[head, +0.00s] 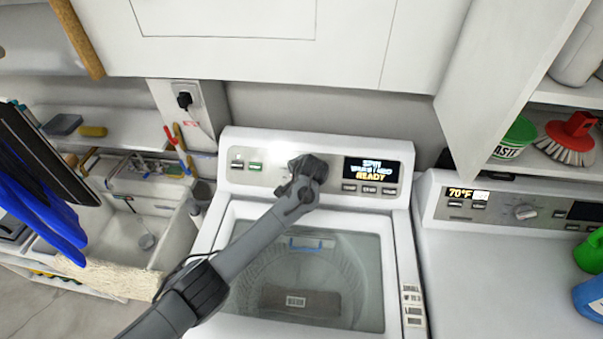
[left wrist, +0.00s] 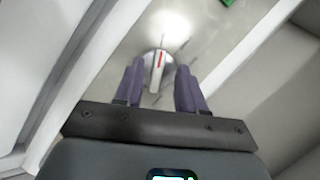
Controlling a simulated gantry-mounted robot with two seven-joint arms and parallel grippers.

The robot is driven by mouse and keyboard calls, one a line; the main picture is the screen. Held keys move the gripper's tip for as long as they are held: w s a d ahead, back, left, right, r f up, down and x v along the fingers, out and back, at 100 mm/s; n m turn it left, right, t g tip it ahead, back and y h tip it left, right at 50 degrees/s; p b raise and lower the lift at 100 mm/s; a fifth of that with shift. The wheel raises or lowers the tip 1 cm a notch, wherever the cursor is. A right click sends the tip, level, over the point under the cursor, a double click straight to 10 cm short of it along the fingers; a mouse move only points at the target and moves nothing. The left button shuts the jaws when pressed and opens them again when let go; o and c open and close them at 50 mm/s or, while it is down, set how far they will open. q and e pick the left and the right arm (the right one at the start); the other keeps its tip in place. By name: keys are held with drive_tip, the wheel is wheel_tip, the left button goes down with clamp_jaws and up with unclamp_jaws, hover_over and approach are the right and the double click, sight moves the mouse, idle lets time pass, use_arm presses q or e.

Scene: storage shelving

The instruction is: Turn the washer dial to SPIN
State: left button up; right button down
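The washer (head: 225,215) stands in the middle of the head view, with its control panel (head: 232,178) along the back. Its lit display (head: 373,170) shows small text, with "READY" on the bottom line. The dial (left wrist: 157,72) is round and pale, with a raised grip and a red mark, in the left wrist view. My left gripper (left wrist: 159,66) is open, with one finger on each side of the dial; I cannot tell whether they touch it. In the head view my left gripper (head: 300,172) hides the dial. My right gripper is not in view.
Panel buttons (head: 362,188) lie below the display. A second machine (head: 510,260) with its own knob stands at the right. A sink (head: 150,215) is at the left. White cabinets (head: 300,60) hang above, and an open door (head: 500,70) juts out at the upper right.

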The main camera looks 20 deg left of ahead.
use_arm(q)
drive_tip(key=b+v, duration=0.1)
drive_tip(key=v, duration=0.7)
drive_tip(key=shift+s+r, duration=0.15)
drive_tip(key=shift+s, duration=0.05)
drive_tip(key=shift+d, duration=0.15)
